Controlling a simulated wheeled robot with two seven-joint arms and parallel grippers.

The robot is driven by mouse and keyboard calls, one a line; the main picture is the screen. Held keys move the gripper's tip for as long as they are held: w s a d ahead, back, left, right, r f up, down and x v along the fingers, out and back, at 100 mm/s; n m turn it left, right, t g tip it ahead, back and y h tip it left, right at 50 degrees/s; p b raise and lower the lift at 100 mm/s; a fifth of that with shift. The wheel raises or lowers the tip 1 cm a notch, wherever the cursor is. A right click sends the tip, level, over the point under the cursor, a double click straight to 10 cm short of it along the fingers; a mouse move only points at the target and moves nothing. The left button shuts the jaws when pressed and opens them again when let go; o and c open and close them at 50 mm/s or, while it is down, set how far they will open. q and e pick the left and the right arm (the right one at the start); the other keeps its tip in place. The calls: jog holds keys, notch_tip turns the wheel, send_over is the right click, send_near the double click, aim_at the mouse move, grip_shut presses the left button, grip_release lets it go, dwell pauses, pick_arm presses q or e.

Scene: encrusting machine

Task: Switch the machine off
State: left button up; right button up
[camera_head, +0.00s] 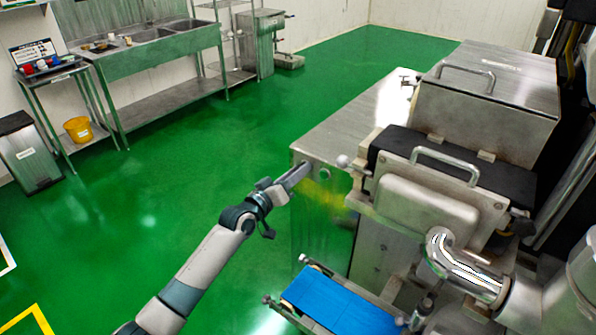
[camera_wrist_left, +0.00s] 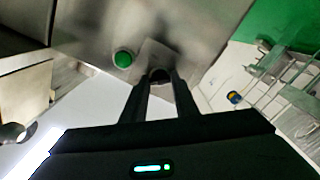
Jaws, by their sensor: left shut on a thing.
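The steel encrusting machine (camera_head: 330,145) fills the right half of the head view, with a blue conveyor belt (camera_head: 338,303) low at its front. My left gripper (camera_head: 298,174) reaches from the left to the upper corner of the machine's side panel. In the left wrist view the fingertips (camera_wrist_left: 160,78) are shut on a small dark knob (camera_wrist_left: 160,73) on a square plate on the steel face. Its turned position is hidden between the fingers. A round green button (camera_wrist_left: 123,59) sits beside it, apart from the fingers. My right gripper is not in view.
A steel sink bench (camera_head: 160,58) and a small side table (camera_head: 60,80) stand along the back left wall. A yellow bucket (camera_head: 78,129) and a bin (camera_head: 28,153) are there too. The green floor (camera_head: 170,180) between is clear.

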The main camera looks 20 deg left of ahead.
pick_arm(q)
jog(key=shift+n, duration=0.5)
jog(key=o, duration=1.1)
jog(key=shift+c, duration=0.2)
jog(key=shift+s, duration=0.15)
jog(key=b+v, duration=0.4)
jog(key=v, duration=1.3)
jog(key=shift+b, duration=0.3)
jog(key=shift+a+f, duration=0.1)
